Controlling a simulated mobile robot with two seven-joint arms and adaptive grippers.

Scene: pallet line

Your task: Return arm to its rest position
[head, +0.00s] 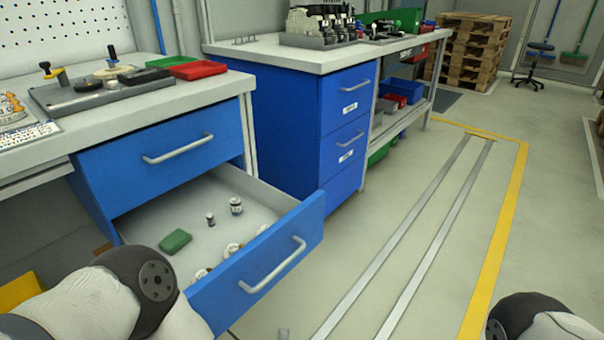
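My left arm (110,295) comes in at the lower left, with its dark joint in front of the open lower drawer's left end. A small part of my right arm (535,318) shows at the bottom right corner, over the floor. Neither gripper can be seen in the head view, so whether they hold anything is hidden.
The open blue drawer (270,262) juts out from the workbench (150,112). It holds a green block (175,241), small bottles (236,206) and several round pieces. A second blue cabinet (285,120) stands behind. The floor (440,240) to the right is clear.

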